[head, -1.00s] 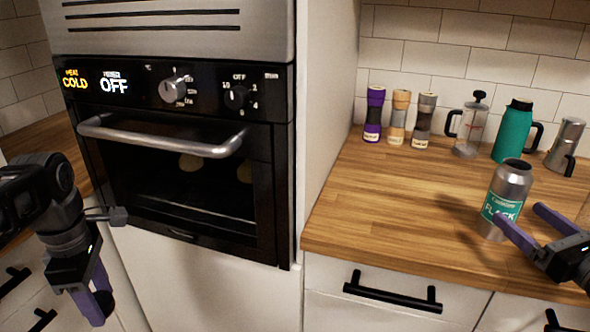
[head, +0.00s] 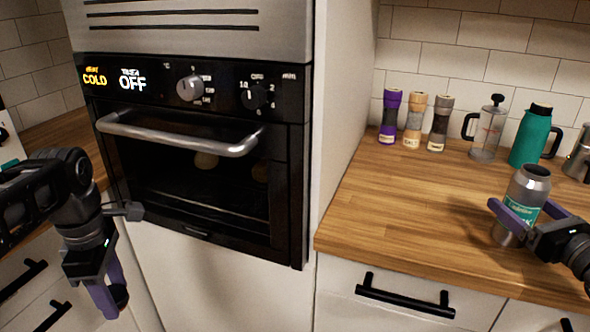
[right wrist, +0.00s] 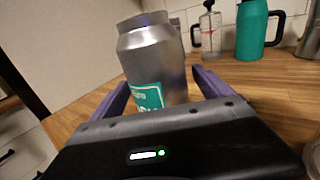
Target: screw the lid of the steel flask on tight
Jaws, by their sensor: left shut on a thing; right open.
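The steel flask (head: 528,186) with its green label stands upright on the wooden counter at the right. Its top is bare, with no lid on it. My right gripper (head: 530,212) is open, with its purple fingers on either side of the flask's body. The right wrist view shows the flask (right wrist: 154,62) between the two fingers (right wrist: 160,88); I cannot tell whether they touch it. My left gripper (head: 112,300) hangs low at the left, in front of the drawers, shut on a small dark round thing (head: 121,294), which looks like the lid.
Behind the flask stand several mills (head: 414,120), a glass press (head: 487,130), a teal jug (head: 531,136) and a moka pot (head: 580,155). The oven (head: 190,170) with its protruding handle (head: 180,140) stands between my arms. The counter (head: 400,200) left of the flask is clear.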

